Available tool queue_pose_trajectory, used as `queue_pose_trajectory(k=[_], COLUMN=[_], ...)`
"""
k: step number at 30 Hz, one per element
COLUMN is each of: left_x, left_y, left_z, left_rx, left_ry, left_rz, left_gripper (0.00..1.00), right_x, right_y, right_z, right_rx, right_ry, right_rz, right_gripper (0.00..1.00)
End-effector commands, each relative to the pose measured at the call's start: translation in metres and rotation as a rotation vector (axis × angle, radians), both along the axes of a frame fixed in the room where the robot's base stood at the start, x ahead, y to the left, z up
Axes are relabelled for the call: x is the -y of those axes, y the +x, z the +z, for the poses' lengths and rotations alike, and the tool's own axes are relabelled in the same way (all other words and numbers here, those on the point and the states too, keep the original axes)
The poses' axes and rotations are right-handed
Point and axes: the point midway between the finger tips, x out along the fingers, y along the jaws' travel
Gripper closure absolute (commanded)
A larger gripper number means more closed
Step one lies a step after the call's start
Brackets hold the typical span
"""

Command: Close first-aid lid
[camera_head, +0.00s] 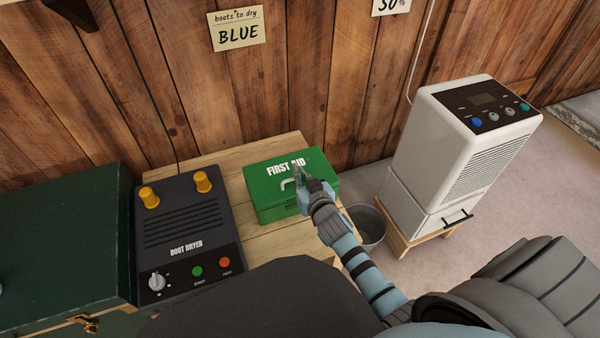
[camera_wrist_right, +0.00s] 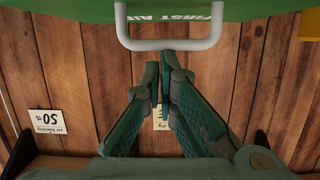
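The green first-aid box (camera_head: 270,172) stands on the wooden table, with white "FIRST AID" lettering on its lid. The lid looks flat down on the box; any narrow gap at the seam is too small to tell. A pale handle (camera_head: 287,184) shows on it, and the handle (camera_wrist_right: 168,44) is large at the top of the right wrist view. My right gripper (camera_head: 300,172) is over the box's right part, close to the handle. Its fingertips (camera_wrist_right: 159,68) are drawn together with nothing visible between them, just short of the handle. My left gripper is not in view.
A black boot dryer (camera_head: 187,232) with yellow pegs stands left of the box on the table (camera_head: 262,243). A dark green chest (camera_head: 60,245) is farther left. A grey bucket (camera_head: 367,224) and white dehumidifier (camera_head: 455,150) stand to the right. A plank wall is behind.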

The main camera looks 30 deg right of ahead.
Motion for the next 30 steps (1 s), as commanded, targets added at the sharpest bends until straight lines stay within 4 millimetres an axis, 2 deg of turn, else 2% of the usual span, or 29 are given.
queue_pose_trajectory(k=[1, 2, 4, 7, 8, 9, 12, 15, 18, 27, 30], left_x=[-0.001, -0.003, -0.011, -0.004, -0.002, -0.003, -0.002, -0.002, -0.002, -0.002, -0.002], left_y=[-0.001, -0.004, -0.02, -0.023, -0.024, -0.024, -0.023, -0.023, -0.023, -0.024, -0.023], left_z=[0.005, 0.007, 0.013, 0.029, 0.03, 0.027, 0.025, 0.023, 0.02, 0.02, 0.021], left_rx=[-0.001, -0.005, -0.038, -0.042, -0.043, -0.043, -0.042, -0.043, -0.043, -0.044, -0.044], left_ry=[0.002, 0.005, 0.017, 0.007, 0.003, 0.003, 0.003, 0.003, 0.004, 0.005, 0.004], left_rz=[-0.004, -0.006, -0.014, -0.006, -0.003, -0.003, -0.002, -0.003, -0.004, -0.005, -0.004], left_gripper=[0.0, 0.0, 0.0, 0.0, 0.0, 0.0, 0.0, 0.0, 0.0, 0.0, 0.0], right_x=[0.001, 0.001, 0.002, 0.004, 0.003, 0.002, -0.004, -0.008, -0.01, -0.01, -0.002], right_y=[-0.004, -0.002, 0.002, 0.011, 0.006, -0.009, -0.04, -0.064, -0.078, -0.085, -0.093], right_z=[-0.004, 0.0, 0.013, 0.037, 0.036, 0.03, 0.027, 0.024, 0.023, 0.025, 0.023], right_rx=[-0.026, -0.024, -0.016, -0.003, -0.004, -0.006, -0.002, 0.0, 0.003, 0.005, -0.038], right_ry=[0.003, 0.001, 0.001, 0.0, -0.001, -0.001, -0.002, -0.001, 0.0, -0.002, -0.01], right_rz=[-0.006, -0.005, -0.005, -0.004, -0.004, -0.004, 0.0, 0.002, 0.004, 0.001, -0.028], right_gripper=[1.0, 1.0, 1.0, 1.0, 1.0, 1.0, 1.0, 1.0, 1.0, 1.0, 1.0])
